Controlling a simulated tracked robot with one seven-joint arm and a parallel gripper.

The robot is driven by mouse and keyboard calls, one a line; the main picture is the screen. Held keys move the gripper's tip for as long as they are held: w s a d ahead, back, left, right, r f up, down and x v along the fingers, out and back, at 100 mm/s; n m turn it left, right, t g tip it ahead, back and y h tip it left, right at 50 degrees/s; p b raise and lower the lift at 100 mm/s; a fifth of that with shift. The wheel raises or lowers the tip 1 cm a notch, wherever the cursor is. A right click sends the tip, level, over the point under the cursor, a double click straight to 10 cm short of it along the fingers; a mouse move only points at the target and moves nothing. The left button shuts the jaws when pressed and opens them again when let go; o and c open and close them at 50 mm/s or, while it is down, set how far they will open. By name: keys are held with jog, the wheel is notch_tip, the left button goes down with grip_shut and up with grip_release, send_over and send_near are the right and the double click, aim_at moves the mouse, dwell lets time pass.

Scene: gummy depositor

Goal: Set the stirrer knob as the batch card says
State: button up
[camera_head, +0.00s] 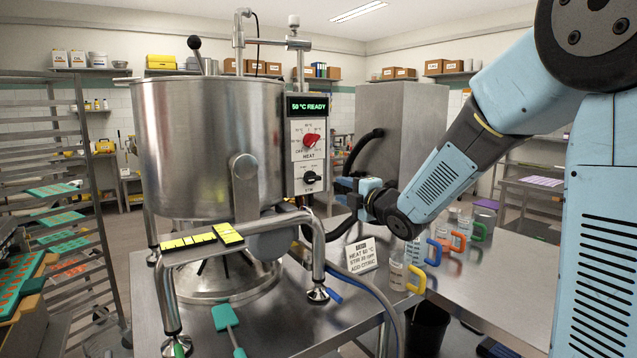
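The stirrer knob (311,177) is black and sits low on the white control panel, above the label STIR. Its exact pointer setting is too small to read surely.
The big steel kettle (208,150) stands left of the panel. A bent tube frame (245,215) with yellow strips is in front of it. Jars with coloured handles (398,268) stand right of the card. A teal spatula (226,318) lies at the front. A tray rack (60,220) is far left.

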aim_at(316, 180)
jog(key=x, duration=1.2)
jog(key=shift+w+a, duration=0.15)
grip_shut()
jog(key=shift+f, duration=0.1)
